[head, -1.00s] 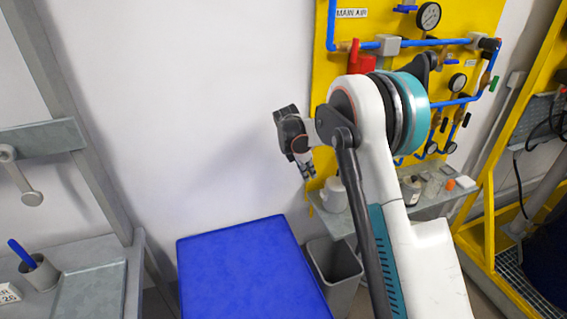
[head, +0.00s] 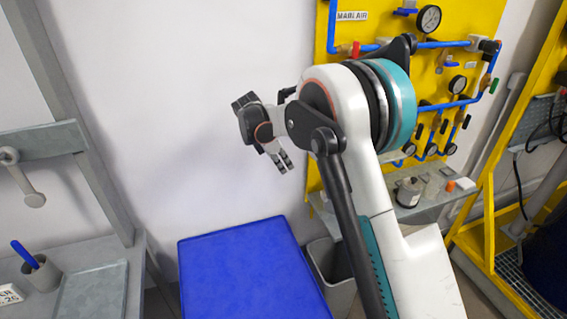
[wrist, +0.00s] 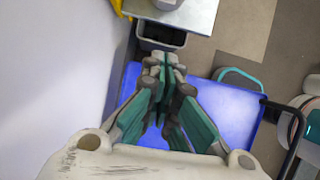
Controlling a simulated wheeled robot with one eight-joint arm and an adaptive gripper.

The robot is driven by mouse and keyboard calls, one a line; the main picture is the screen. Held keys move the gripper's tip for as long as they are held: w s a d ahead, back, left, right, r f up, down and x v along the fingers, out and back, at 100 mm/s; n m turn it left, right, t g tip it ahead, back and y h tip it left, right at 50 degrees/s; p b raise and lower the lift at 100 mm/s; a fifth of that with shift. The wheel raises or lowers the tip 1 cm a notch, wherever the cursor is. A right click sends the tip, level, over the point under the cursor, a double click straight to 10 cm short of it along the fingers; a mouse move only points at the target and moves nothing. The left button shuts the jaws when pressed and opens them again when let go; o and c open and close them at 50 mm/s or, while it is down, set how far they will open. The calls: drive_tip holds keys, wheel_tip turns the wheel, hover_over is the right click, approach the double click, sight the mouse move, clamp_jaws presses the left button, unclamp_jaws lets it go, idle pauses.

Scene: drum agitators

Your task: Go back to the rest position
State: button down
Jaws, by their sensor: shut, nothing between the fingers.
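My gripper (head: 284,163) is at the end of my raised, folded arm, in front of the white wall and left of the yellow panel in the head view. Its fingers point down, above and behind the far right part of the blue-topped surface. In the wrist view my gripper (wrist: 163,66) has its fingertips together with nothing held. The blue top (wrist: 235,108) lies below the fingers there, and the grey bin stands beyond them.
A yellow panel (head: 398,80) with blue pipes, gauges and valves stands behind my arm. Below it is a shelf (head: 425,203) with small containers. The blue top (head: 245,265) is bare. A grey bin (head: 335,270) stands beside it. A grey bench (head: 110,285) is at left.

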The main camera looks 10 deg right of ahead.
drive_tip(key=s+d+r+m+t+y+b, duration=0.1)
drive_tip(key=s+d+r+m+b, duration=0.15)
drive_tip(key=s, duration=0.35)
drive_tip(key=s+d+r+m+t+y+b, duration=0.1)
drive_tip(key=s+d+r+m+b, duration=0.1)
drive_tip(key=s+r+m, duration=0.35)
drive_tip(key=s+d+r+m+t+y+b, duration=0.1)
drive_tip(key=s+d+r+m+b, duration=0.1)
drive_tip(key=s, duration=0.6)
drive_tip(key=s+d+f+m+t+y+b, duration=0.1)
drive_tip(key=s+f+m+b, duration=0.2)
drive_tip(key=s, duration=0.7)
drive_tip(key=s+d+f+m+t+y+b, duration=0.1)
drive_tip(key=s+f+m+t+b, duration=0.1)
drive_tip(key=s+f+m, duration=0.4)
drive_tip(key=s+m+b, duration=0.1)
drive_tip(key=s, duration=0.3)
drive_tip(key=shift+s+f+m, duration=0.2)
drive_tip(key=shift+f+m, duration=0.1)
drive_tip(key=shift+f, duration=0.1)
